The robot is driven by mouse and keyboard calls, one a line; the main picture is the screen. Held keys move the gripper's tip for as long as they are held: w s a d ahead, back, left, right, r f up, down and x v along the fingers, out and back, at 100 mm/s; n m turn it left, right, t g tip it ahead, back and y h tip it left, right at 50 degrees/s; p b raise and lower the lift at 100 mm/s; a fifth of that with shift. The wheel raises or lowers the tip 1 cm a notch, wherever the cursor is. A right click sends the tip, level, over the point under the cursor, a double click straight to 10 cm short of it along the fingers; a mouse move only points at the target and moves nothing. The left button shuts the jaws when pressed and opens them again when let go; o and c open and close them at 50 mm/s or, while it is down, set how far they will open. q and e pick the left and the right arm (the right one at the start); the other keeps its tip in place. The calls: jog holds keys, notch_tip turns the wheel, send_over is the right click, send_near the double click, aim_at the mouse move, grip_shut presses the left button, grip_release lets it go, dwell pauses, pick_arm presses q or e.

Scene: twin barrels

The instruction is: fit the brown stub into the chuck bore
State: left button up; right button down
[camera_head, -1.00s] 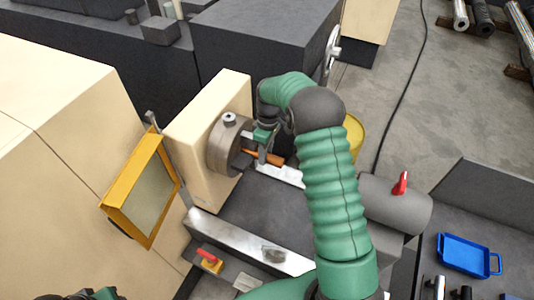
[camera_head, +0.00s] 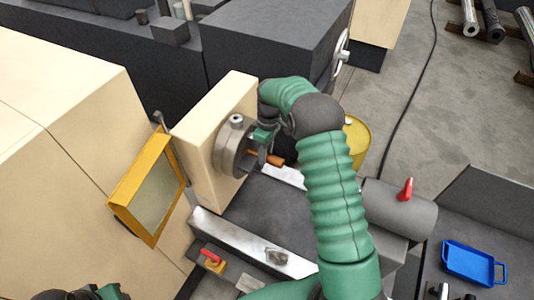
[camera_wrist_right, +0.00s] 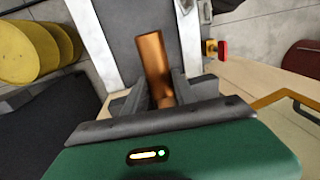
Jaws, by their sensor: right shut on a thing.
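The brown stub (camera_head: 277,161) is a short copper-coloured rod. In the head view it points roughly along the chuck's axis, and its free end sticks out to the right. The grey round chuck (camera_head: 226,152) is mounted on the cream headstock (camera_head: 190,143). My right gripper (camera_head: 262,156) is shut on the stub, close in front of the chuck face. The wrist view shows the stub (camera_wrist_right: 153,58) between the fingers of that gripper (camera_wrist_right: 160,92). The bore and the stub's chuck-side end are hidden by the gripper, so I cannot tell if the stub has entered.
A yellow-framed guard (camera_head: 147,187) hangs left of the chuck. Lathe bed rails (camera_head: 245,240) run below, and a grey tailstock (camera_head: 395,208) with a red lever stands right. A yellow drum (camera_head: 357,135) is behind my right arm. A blue tray (camera_head: 468,262) lies at lower right.

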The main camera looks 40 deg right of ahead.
jog(key=shift+w+r, duration=0.15)
jog(key=c, duration=1.1)
grip_release()
jog(key=shift+o, duration=0.9)
jog(key=shift+a, duration=0.1)
jog(key=shift+a, duration=0.1)
jog(key=r+b, duration=0.1)
jog(key=r, duration=0.1)
jog(key=r+b, duration=0.1)
jog(key=r, duration=0.1)
jog(key=w+d+r+b, duration=0.1)
jog(key=r, duration=0.1)
notch_tip(320, 180, up, 10)
jog(key=d, duration=0.2)
jog(key=shift+r+b, duration=0.2)
jog(key=shift+b, duration=0.25)
